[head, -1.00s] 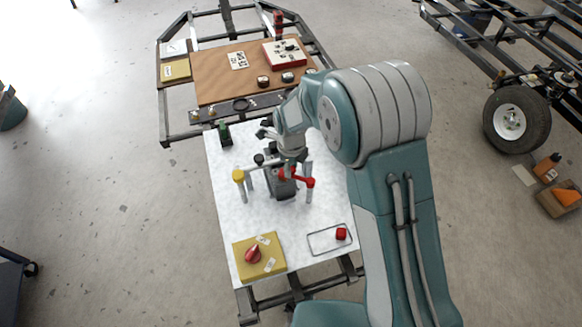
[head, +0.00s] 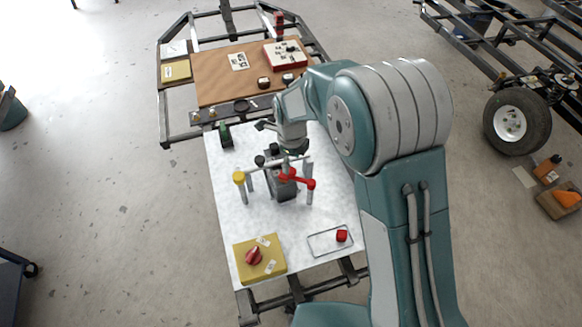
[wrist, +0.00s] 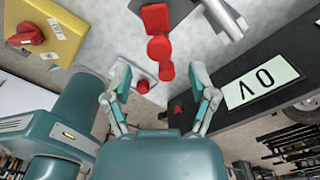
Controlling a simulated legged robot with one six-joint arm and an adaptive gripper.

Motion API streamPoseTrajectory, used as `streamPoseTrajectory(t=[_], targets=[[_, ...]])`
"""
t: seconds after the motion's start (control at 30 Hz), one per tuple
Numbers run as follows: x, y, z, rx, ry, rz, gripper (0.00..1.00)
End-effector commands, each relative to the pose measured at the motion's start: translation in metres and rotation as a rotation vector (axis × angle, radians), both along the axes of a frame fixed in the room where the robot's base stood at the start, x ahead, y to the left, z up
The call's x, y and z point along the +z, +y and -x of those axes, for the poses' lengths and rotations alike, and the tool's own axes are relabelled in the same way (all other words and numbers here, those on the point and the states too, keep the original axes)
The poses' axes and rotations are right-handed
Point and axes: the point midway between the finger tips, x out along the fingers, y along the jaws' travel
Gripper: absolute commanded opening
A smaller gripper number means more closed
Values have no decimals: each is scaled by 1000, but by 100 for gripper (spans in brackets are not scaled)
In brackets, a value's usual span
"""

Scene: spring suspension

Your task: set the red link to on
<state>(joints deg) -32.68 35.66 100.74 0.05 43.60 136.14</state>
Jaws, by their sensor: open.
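The red link (head: 300,180) is a short red bar with round ends on a dark-based fixture with grey posts, in the middle of the white table in the head view. One end sits over a post on the right. In the wrist view the red link (wrist: 159,45) runs from the top edge down towards the space between my fingers. My gripper (wrist: 160,72) is open and empty, its fingers apart on either side of the link's lower end. In the head view my gripper (head: 290,153) is above the fixture; its fingertips are hard to make out.
A yellow-capped post (head: 239,178) stands left of the link. A black box carries a pale label (wrist: 262,82).

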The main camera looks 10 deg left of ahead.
Motion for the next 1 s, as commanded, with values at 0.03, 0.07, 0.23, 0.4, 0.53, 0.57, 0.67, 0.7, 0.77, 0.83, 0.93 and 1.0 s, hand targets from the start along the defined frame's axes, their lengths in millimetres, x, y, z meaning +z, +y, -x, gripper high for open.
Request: streamPoseTrajectory(t=[0.03, 0.07, 0.23, 0.4, 0.53, 0.57, 0.67, 0.7, 0.77, 0.83, 0.93, 1.0], targets=[[13, 1, -1, 1, -5, -2, 73], [19, 1, -1, 1, -3, -1, 73], [53, 2, -1, 1, -2, -1, 73], [73, 2, -1, 1, 0, 2, 73], [78, 2, -1, 1, 1, 2, 73], [78, 2, -1, 1, 1, 2, 73], [78, 2, -1, 1, 2, 3, 73], [78, 2, -1, 1, 2, 3, 73], [78, 2, -1, 0, 2, 3, 73], [78, 2, -1, 0, 2, 3, 73], [78, 2, -1, 0, 2, 3, 73], [79, 2, -1, 3, 0, 2, 73]])
